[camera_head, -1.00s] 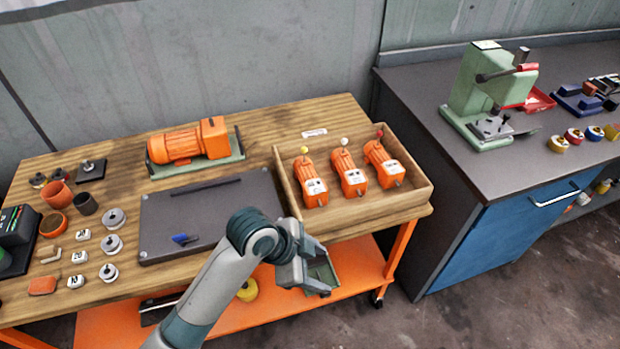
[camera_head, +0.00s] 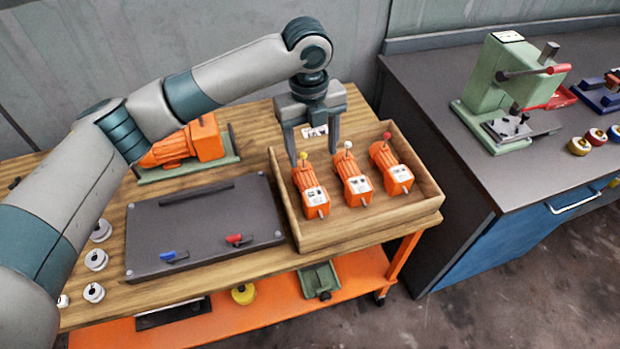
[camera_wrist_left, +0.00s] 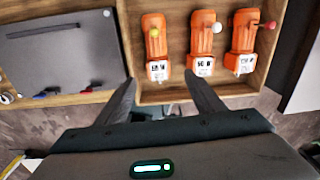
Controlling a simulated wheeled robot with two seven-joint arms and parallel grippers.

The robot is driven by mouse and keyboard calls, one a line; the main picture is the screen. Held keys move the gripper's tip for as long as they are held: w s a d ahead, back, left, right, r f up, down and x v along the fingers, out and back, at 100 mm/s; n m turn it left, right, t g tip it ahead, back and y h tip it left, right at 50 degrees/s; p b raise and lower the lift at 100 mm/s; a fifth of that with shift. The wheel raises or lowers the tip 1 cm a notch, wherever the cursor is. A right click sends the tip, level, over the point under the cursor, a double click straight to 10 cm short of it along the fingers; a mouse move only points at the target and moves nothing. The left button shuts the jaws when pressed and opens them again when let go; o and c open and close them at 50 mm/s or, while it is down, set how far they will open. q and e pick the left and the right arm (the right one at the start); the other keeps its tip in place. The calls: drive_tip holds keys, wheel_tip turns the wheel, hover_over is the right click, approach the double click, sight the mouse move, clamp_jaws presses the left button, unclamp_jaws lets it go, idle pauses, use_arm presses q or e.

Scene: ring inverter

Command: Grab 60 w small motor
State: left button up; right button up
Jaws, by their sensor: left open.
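Three small orange motors stand in a wooden tray (camera_head: 425,205). The left motor (camera_head: 311,192) has a yellow knob, the middle motor (camera_head: 354,183) a white knob, and the right motor (camera_head: 393,168) a red knob. They also show in the left wrist view as left (camera_wrist_left: 156,45), middle (camera_wrist_left: 203,45) and right (camera_wrist_left: 244,42). Their white labels are too small to read surely. My left gripper (camera_head: 313,153) is open and empty, fingers down, above the tray's back edge by the left and middle motors. My right gripper is not seen.
A larger orange motor (camera_head: 185,147) on a green base is partly behind my left arm. A dark panel (camera_head: 210,215) with a blue and a red lever lies left of the tray. A green press (camera_head: 500,95) stands on the right bench.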

use_arm(q)
drive_tip(key=shift+w+a+r+m+y, duration=0.15)
drive_tip(key=shift+w+a+r, duration=0.15)
drive_tip(key=shift+w+r, duration=0.2)
drive_tip(key=shift+w+a+r+m+y, duration=0.15)
drive_tip(key=shift+w+a+r, duration=0.15)
drive_tip(key=shift+r, duration=0.2)
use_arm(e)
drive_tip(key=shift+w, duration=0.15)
use_arm(q)
drive_tip(key=p, duration=0.4)
hover_over(308, 183)
wheel_tip(308, 183, down, 11)
drive_tip(key=shift+f, duration=0.65)
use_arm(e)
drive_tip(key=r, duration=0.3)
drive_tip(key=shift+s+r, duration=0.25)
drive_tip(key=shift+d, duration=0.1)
